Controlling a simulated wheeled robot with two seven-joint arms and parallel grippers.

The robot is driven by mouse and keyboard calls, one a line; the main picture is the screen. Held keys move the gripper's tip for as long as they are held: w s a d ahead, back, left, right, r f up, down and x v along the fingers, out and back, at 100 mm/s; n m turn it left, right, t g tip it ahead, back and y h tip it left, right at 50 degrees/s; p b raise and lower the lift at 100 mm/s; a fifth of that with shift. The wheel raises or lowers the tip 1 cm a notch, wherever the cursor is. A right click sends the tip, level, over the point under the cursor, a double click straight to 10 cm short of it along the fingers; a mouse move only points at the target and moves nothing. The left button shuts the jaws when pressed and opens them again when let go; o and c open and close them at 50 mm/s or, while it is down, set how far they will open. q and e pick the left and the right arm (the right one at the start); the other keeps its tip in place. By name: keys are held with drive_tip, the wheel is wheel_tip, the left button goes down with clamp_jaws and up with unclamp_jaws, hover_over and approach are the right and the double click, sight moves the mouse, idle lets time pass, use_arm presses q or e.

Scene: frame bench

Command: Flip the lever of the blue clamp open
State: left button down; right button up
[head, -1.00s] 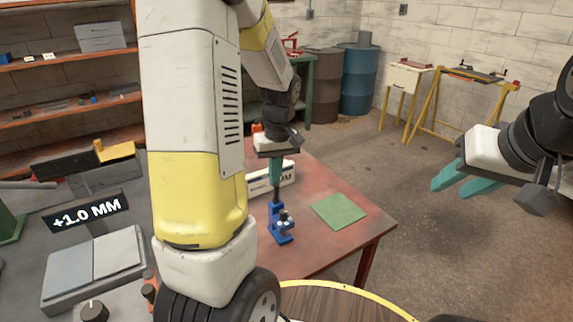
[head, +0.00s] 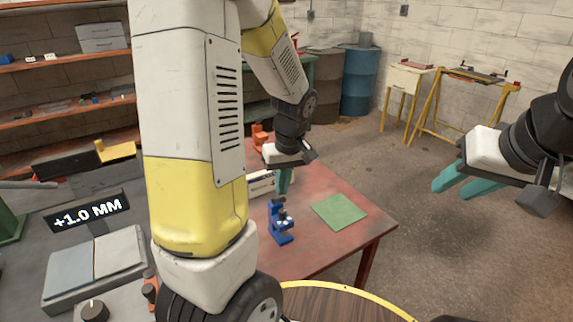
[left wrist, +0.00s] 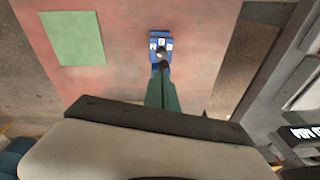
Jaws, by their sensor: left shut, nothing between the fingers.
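The blue clamp (head: 281,236) stands on the red table, left of the green mat. In the left wrist view the clamp (left wrist: 159,40) is at top centre, with a dark, round-ended part (left wrist: 163,66) pointing toward my fingers. My left gripper (head: 284,188) is shut and empty, pointing down just above and behind the clamp. Its teal fingertips (left wrist: 161,82) overlap the dark part's end in the wrist view; I cannot tell if they touch. The lever's exact angle is too small to read. My right gripper (head: 459,186) is open and empty, off to the right.
A green mat (head: 339,212) lies flat on the red table (head: 310,250). A white labelled box (head: 262,184) and an orange object (head: 260,138) are behind the clamp. My left arm covers the table's left part. The table's front right is clear.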

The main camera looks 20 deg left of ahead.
use_arm(q)
drive_tip(key=shift+s+d+f, duration=0.3)
drive_tip(key=shift+s, duration=0.1)
drive_tip(key=shift+s+f, duration=0.1)
idle(0.3)
